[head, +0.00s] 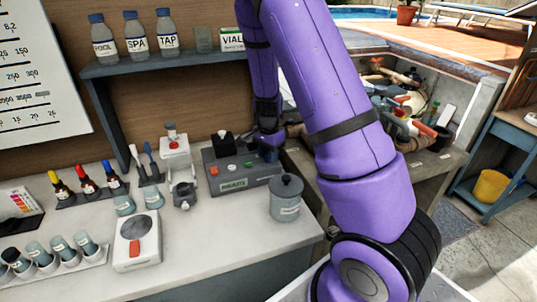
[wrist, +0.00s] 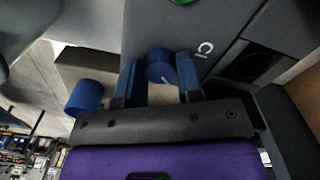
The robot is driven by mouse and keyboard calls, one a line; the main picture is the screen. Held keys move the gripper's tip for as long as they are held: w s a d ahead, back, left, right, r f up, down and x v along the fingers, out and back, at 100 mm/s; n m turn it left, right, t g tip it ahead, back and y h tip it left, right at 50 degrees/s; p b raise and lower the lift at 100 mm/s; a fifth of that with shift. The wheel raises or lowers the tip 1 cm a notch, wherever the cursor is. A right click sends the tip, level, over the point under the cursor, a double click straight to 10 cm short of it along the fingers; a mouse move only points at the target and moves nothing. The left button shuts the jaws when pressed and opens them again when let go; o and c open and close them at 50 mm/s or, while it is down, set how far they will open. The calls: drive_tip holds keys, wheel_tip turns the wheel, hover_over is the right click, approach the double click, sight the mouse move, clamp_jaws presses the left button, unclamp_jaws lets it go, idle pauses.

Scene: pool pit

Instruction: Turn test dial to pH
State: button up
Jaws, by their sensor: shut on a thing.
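The test dial (wrist: 160,66) is a round blue knob with a white mark, on the face of a grey instrument (head: 232,172). A white "Cl" label is printed on the face to the right of the dial in the wrist view. No pH label can be made out there. My gripper (wrist: 159,80) has its two blue fingers on either side of the dial and is shut on it. In the head view my gripper (head: 268,148) is at the right end of the instrument, and the dial is hidden behind it and my arm.
A shelf (head: 160,63) with labelled bottles hangs above. Another blue cylinder (wrist: 86,97) is left of my fingers. Bare counter (head: 215,235) lies in front.

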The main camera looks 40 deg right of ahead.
drive_tip(key=shift+w, duration=0.1)
drive_tip(key=o, duration=0.9)
wheel_tip(320, 180, up, 11)
drive_tip(key=shift+f, duration=0.1)
idle(0.4)
